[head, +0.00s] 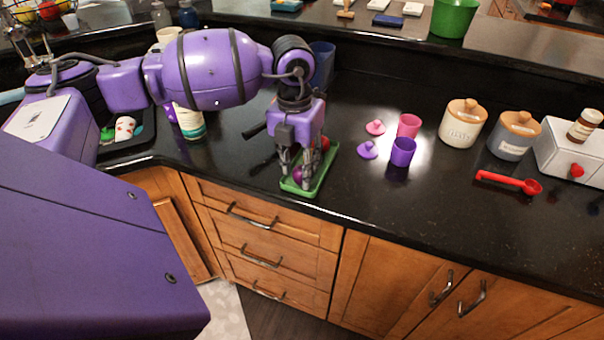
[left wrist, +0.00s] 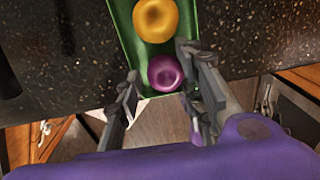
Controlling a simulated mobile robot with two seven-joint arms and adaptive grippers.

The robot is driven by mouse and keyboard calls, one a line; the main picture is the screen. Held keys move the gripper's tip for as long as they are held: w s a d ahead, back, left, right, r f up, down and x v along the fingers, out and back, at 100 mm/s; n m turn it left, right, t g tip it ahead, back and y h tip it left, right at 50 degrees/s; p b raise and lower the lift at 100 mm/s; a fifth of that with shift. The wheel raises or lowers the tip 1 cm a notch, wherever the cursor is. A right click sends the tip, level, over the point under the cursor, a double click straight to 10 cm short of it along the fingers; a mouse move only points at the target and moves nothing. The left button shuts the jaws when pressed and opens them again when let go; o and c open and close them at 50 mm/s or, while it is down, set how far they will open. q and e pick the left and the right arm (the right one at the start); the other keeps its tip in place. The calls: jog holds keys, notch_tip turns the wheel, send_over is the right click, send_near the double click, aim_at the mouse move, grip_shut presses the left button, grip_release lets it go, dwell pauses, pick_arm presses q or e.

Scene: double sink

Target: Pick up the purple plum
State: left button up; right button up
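The purple plum (left wrist: 165,73) lies at the near end of a green tray (left wrist: 122,22) in the left wrist view. In the head view the plum (head: 297,174) is partly hidden behind my left gripper's fingers. My left gripper (head: 293,172) points down over the tray (head: 318,178). In the left wrist view its two fingers (left wrist: 160,67) are apart, one on each side of the plum, with a gap showing on the left. A yellow-orange fruit (left wrist: 156,18) lies farther along the tray. A red fruit (head: 325,143) shows at the tray's far end in the head view. My right gripper is in neither view.
Pink (head: 409,125) and purple (head: 402,152) cups with small lids stand right of the tray. Two lidded canisters (head: 463,122) and a red scoop (head: 509,182) are farther right. The counter's front edge lies just before the tray.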

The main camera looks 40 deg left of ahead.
pick_arm(q)
jog(key=c, duration=0.7)
jog(key=shift+r, duration=0.1)
